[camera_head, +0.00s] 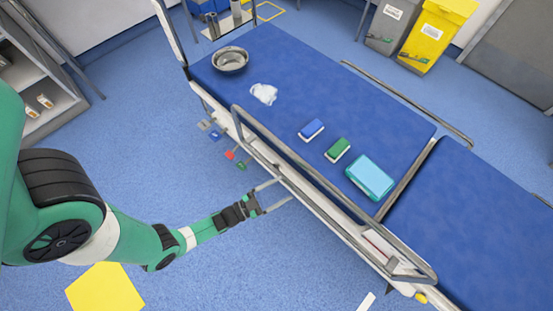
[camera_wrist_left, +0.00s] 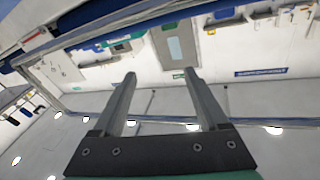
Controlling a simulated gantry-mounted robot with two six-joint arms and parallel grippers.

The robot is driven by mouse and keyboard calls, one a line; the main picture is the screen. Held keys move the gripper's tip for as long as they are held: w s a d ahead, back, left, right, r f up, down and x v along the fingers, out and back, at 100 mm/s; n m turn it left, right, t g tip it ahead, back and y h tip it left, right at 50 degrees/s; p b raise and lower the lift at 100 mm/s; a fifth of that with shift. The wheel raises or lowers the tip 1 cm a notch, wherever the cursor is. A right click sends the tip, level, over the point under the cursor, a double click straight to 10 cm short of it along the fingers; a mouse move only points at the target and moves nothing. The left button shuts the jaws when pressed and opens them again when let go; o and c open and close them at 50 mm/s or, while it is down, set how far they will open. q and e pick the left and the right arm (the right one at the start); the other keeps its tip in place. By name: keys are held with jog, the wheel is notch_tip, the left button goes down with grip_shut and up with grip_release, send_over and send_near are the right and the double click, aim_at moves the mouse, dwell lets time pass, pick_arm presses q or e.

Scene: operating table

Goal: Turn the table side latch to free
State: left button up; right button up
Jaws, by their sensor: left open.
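The operating table (camera_head: 300,80) has a blue top and a metal side rail (camera_head: 330,195) along its near edge. My left gripper (camera_head: 285,191) is open and empty beside the table's near side, by the light side frame below the rail. Its two parted fingers (camera_wrist_left: 160,76) also show in the left wrist view, with nothing between them. A red tab (camera_head: 229,155) and a green tab (camera_head: 241,166) hang at the table's near side, left of the gripper. I cannot tell which part is the latch. My right gripper is not in view.
A metal bowl (camera_head: 230,60), white cloth (camera_head: 264,94), blue block (camera_head: 311,130), green block (camera_head: 337,149) and teal box (camera_head: 371,177) lie on the table. A shelf (camera_head: 35,75) stands left. The blue floor (camera_head: 230,270) before the table is mostly clear.

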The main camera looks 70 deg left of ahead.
aim_at(277, 167)
pick_arm(q)
jog(key=s+a+f+m+g+y+b, duration=0.1)
jog(key=s+a+f+y+b, duration=0.4)
jog(key=f, duration=0.9)
jog(key=s+a+g+b, duration=0.1)
jog(key=s+a, duration=0.2)
jog(key=s, duration=0.1)
jog(key=shift+a+m+g, duration=0.15)
jog(key=shift+m+g, duration=0.15)
jog(key=shift+m, duration=0.1)
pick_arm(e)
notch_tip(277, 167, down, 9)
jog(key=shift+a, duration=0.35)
pick_arm(q)
jog(key=shift+w+a+f+b, duration=0.1)
jog(key=shift+w+b, duration=0.05)
jog(key=shift+b, duration=0.15)
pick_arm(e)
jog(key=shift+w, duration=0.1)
pick_arm(q)
jog(key=b+x, duration=0.2)
jog(key=x, duration=0.9)
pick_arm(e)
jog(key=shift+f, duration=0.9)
pick_arm(q)
jog(key=shift+w+a, duration=0.15)
grip_shut()
